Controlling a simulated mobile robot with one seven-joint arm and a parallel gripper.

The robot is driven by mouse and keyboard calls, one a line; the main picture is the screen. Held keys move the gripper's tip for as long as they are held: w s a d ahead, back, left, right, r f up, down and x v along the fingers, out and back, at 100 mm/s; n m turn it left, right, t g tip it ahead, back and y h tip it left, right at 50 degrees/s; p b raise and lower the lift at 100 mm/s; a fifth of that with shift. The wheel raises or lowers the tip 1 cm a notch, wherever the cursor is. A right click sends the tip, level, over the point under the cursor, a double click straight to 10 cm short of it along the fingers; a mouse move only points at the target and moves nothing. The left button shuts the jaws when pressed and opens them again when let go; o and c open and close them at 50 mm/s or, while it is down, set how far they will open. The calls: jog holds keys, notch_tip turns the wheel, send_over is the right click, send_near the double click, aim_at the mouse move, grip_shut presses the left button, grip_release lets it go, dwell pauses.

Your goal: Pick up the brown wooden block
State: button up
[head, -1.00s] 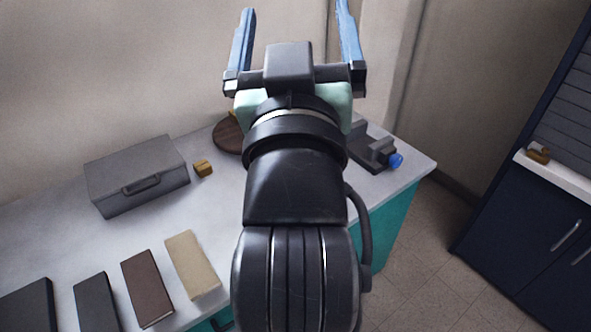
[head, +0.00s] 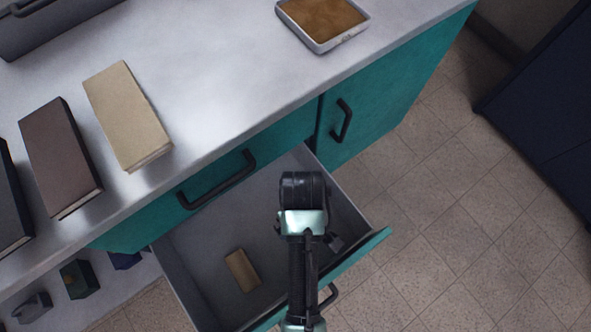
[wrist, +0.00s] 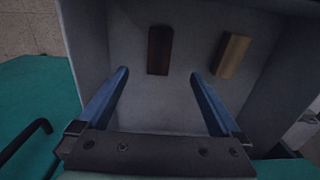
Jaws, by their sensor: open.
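In the wrist view, two blocks lie apart on the grey floor of an open drawer (head: 215,225). One is a dark brown block (wrist: 159,50) with a rounded far end. The other is a lighter brown wooden block (wrist: 231,55) to its right. My gripper (wrist: 159,73) is open and empty above the drawer floor. The dark block shows ahead, between its blue fingers; the lighter one is beyond the right finger. In the head view, one brown block (head: 242,270) shows in the drawer left of my arm. My arm hides the fingers and part of the drawer there.
The grey counter (head: 210,75) above carries a tan book (head: 127,115), a brown book (head: 60,157) and a tray (head: 322,20). The drawer's walls and teal front surround my gripper. Tiled floor (head: 440,220) is clear to the right.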

jog(key=f+b, duration=0.2)
jog(key=f, duration=0.2)
jog(key=f+b, duration=0.2)
jog(key=f, duration=0.1)
jog(key=w+f+b, duration=0.1)
jog(key=f+b, duration=0.1)
jog(key=f, duration=0.2)
jog(key=shift+f, duration=0.3)
jog(key=f+b, duration=0.2)
jog(key=f, duration=0.1)
jog(key=f+b, duration=0.2)
jog(key=shift+s+a+f, duration=0.15)
jog(key=shift+a+f, duration=0.05)
jog(key=shift+a, duration=0.15)
jog(key=shift+r, duration=0.1)
jog(key=shift+c, duration=0.2)
jog(key=c, duration=1.4)
jog(key=shift+c, duration=0.4)
jog(key=shift+r, duration=0.1)
